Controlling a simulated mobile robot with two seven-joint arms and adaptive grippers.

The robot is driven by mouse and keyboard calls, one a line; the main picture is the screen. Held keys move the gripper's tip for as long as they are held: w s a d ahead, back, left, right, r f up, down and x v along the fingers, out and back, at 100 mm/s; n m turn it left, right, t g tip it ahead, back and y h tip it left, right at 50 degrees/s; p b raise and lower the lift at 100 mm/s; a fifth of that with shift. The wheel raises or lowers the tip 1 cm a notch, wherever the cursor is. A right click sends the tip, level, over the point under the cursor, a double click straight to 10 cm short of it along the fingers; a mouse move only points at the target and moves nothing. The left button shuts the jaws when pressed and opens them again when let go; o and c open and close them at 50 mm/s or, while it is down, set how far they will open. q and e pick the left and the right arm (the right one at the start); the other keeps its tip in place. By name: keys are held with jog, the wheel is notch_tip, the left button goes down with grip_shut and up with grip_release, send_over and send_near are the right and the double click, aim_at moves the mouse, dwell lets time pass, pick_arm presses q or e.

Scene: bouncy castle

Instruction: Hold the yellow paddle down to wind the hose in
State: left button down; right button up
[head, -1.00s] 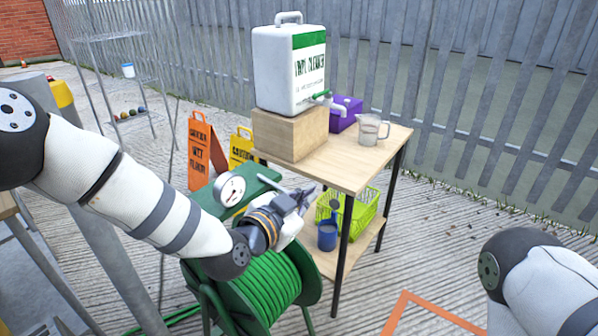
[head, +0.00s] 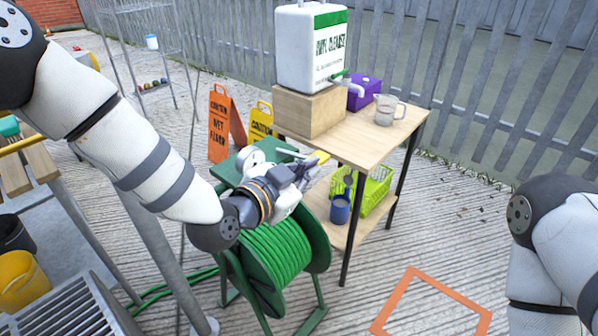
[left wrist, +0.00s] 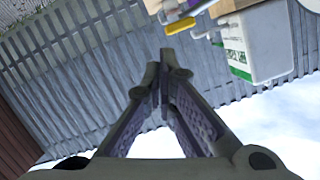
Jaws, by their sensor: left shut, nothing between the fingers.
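The green hose reel (head: 285,255) stands on the paving with green hose wound on its drum. The yellow paddle (head: 318,157) sticks out at the upper right of the reel, just past my left fingertips. In the left wrist view a yellow piece (left wrist: 180,26), likely the same paddle, lies above and right of the fingertips, apart from them in the picture. My left gripper (head: 306,170) is shut and empty above the reel; its closed fingers also show in the left wrist view (left wrist: 163,72). Whether it touches the paddle I cannot tell. My right gripper is out of view.
A wooden table (head: 365,145) behind the reel carries a white cleaner canister (head: 311,50) on a block, a purple box and a jug (head: 385,110). Below are a blue cup and green basket. Loose hose lies at left. An orange square (head: 432,300) marks the ground.

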pick_arm(q)
jog(key=v, duration=0.3)
jog(key=shift+s+a, duration=0.1)
jog(key=shift+s, duration=0.15)
jog(key=shift+r, duration=0.1)
